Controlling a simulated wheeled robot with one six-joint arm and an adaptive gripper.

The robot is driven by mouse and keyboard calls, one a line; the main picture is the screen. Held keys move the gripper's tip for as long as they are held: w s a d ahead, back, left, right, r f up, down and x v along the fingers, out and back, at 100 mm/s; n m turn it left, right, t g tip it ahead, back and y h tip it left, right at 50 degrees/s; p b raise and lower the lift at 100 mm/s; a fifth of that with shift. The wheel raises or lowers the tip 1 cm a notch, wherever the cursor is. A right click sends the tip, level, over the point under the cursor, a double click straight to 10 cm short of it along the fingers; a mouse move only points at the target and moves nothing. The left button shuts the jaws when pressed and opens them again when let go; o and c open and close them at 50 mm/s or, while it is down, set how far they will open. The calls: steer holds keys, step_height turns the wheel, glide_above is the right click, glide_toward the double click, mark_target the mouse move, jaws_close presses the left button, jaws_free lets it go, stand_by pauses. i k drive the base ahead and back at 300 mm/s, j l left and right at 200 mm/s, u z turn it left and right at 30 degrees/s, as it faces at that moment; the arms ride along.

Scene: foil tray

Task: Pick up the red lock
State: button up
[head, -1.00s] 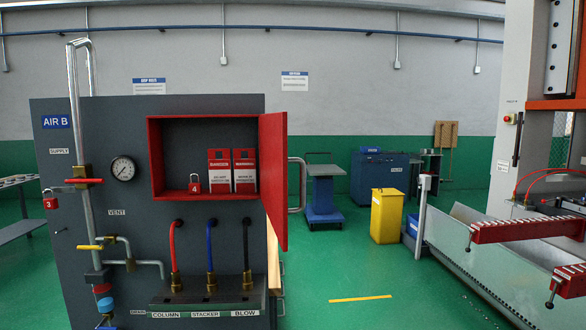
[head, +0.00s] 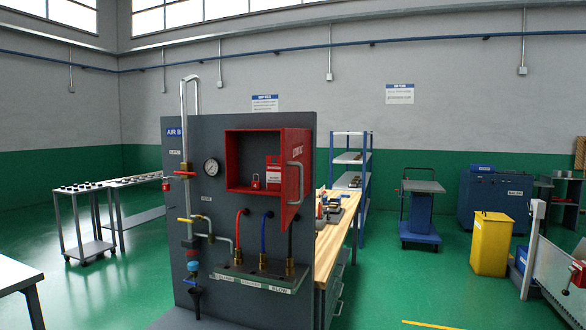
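A small red padlock (head: 255,182) stands on the floor of the open red box (head: 240,186) on the grey AIR B panel (head: 222,120). A red and white tag (head: 272,172) is beside it on the right. A second small red padlock (head: 166,185) hangs at the panel's left edge by the red-handled supply valve (head: 184,174). The box's red door (head: 296,180) is swung open to the right and hides part of the inside. My gripper is not in view.
A wooden-topped workbench (head: 330,236) stands behind the panel on the right. Carts (head: 98,246) are at the left, and a table corner (head: 18,275) is at the lower left. A yellow bin (head: 490,243) stands at the right. Green floor is open between.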

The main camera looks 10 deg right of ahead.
mark_target(166, 187)
steer(key=i+l+u, duration=0.45)
steer(key=i+l, duration=1)
